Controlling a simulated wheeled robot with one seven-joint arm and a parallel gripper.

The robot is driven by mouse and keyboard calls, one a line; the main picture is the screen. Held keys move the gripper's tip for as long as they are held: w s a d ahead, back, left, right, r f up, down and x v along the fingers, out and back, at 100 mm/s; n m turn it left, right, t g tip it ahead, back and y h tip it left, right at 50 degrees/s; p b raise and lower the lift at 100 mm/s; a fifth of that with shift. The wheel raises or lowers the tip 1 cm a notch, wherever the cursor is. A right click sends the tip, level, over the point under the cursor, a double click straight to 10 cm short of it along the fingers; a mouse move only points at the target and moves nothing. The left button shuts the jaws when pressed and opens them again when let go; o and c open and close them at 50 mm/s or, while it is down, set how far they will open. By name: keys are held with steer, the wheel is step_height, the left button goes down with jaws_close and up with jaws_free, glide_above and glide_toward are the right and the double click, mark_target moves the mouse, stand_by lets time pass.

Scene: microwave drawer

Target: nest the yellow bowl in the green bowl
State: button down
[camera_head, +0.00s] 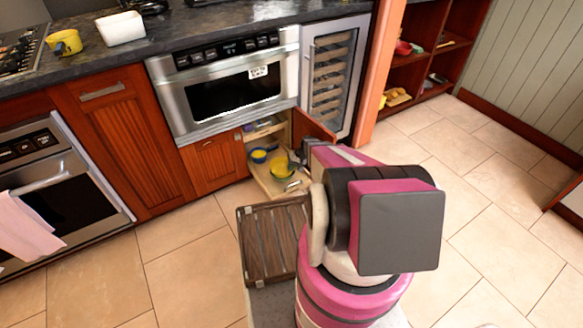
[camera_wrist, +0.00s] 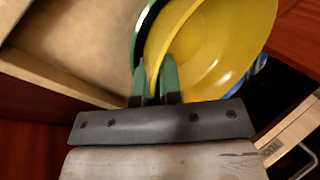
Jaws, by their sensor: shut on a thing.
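The yellow bowl (camera_wrist: 215,45) fills the upper middle of the wrist view, tilted. My gripper (camera_wrist: 154,75) is shut on its near rim, one green finger on each side of the wall. The green bowl (camera_wrist: 138,30) shows only as a dark green curved edge beside and behind the yellow bowl, mostly hidden.
The open wooden drawer (camera_head: 266,182) lies below the microwave (camera_head: 235,92). An open cabinet door (camera_head: 312,127) stands right of the drawer.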

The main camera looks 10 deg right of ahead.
stand_by(0.3)
steer(key=c, duration=1.2)
jaws_free()
steer(key=shift+o, duration=1.3)
steer(key=shift+f, duration=0.1)
steer(key=shift+r, duration=0.2)
steer(key=shift+r, duration=3.9)
steer(key=s+a+r+h, duration=0.2)
steer(key=s+r+h, duration=0.1)
steer(key=s+r, duration=0.7)
steer(key=s+a+r+h, duration=0.3)
steer(key=s+r, duration=0.8)
steer(key=r, duration=0.7)
